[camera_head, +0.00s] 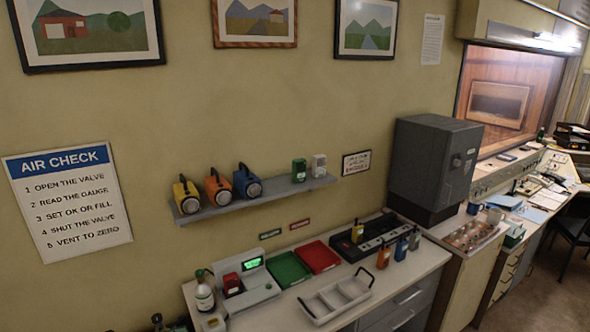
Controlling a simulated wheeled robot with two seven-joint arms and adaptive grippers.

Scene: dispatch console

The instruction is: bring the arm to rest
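Neither of my grippers can be made out in the head view, and no arm is plainly in it. A small dark shape shows at the bottom edge left of the counter, too cut off to identify. The counter (277,318) holds a cylinder with a green top (204,297), a grey device with a lit green display (252,281), a green tray (288,269), a red tray (319,257) and a white divided carrier with a handle (335,299). A black charger-like base (372,248) stands behind several small coloured handheld units.
A wall shelf (258,195) above the counter carries a yellow lamp (186,195), an orange lamp (218,188), a blue lamp (247,181) and two small boxes. A grey cabinet (424,165) stands right of the counter. A desk runs along the window at right.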

